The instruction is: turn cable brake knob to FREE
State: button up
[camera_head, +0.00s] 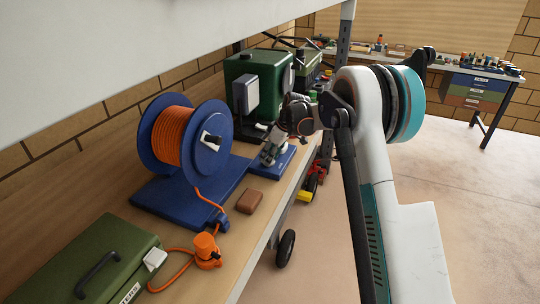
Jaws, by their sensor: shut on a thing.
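A cable reel with blue flanges (214,160) and orange cable (172,143) stands on a blue base on the wooden bench. A small flat blue box (286,160) sits to the right of the reel, with small pale marks on its front edge that are too small to read. My gripper (269,157) points down over this box, with its fingers shut on what appears to be the brake knob. The fingers hide the knob, so its pointer and setting cannot be seen.
A dark green machine (259,82) stands close behind my gripper. A brown block (250,201), an orange plug (207,251) and a green case (85,262) lie nearer on the bench. A metal shelf post (343,45) rises beside my arm. The floor at right is open.

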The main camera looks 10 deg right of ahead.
jog(key=shift+n+g, duration=0.3)
jog(key=shift+n, duration=0.4)
jog(key=o, duration=1.1)
jog(key=shift+c, duration=0.2)
jog(key=shift+d, duration=0.1)
jog(key=v, duration=1.2)
jog(key=shift+d+f, duration=0.1)
